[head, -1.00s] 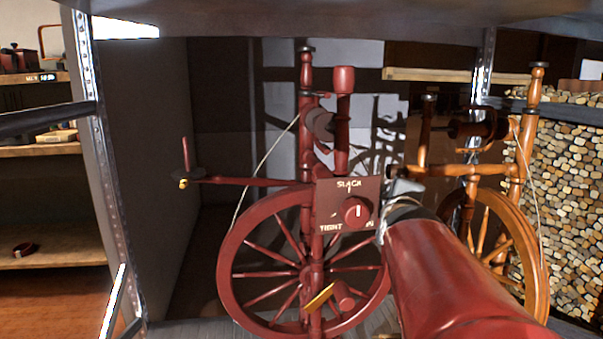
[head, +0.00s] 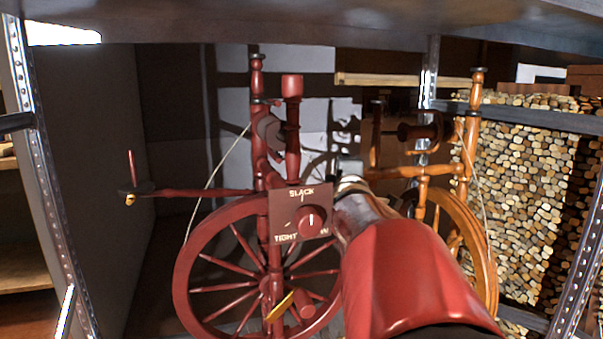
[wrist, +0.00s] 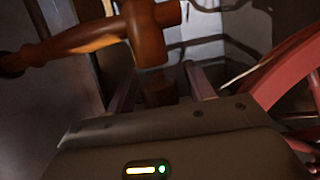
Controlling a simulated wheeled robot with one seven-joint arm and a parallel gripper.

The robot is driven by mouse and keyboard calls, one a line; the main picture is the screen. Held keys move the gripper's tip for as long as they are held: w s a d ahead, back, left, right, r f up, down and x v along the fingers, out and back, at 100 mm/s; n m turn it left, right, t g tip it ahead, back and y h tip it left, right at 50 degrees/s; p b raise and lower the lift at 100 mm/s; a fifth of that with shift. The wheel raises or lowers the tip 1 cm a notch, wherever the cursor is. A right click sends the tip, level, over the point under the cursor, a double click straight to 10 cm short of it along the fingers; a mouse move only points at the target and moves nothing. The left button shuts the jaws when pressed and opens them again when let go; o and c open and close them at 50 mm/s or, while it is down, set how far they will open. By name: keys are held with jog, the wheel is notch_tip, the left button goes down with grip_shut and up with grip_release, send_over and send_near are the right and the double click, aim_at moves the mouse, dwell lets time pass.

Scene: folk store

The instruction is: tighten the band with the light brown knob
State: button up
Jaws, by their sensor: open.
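A light brown wooden spinning wheel (head: 465,215) stands at the right in the head view. My arm covers its lower left part, and I see no knob on it. A dark red spinning wheel (head: 215,192) stands to its left. Its panel (head: 283,213), marked SLACK and TIGHT, carries a red knob (head: 311,220). In the wrist view, my gripper (wrist: 162,85) is open, with a brown turned wooden part (wrist: 146,40) beyond the fingers. Part of it shows between them; I cannot tell contact. In the head view my arm hides most of the gripper.
Metal shelf posts (head: 45,180) stand at the left and right (head: 590,235), with a shelf board (head: 300,22) overhead. A stacked-log wall (head: 540,170) is at the right. In the wrist view the red wheel's rim (wrist: 285,75) is close on the right.

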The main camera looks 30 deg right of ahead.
jog(key=c, duration=1)
jog(key=shift+f+b, duration=0.1)
jog(key=shift+b, duration=0.2)
jog(key=shift+f+b, duration=0.1)
jog(key=shift+b, duration=0.35)
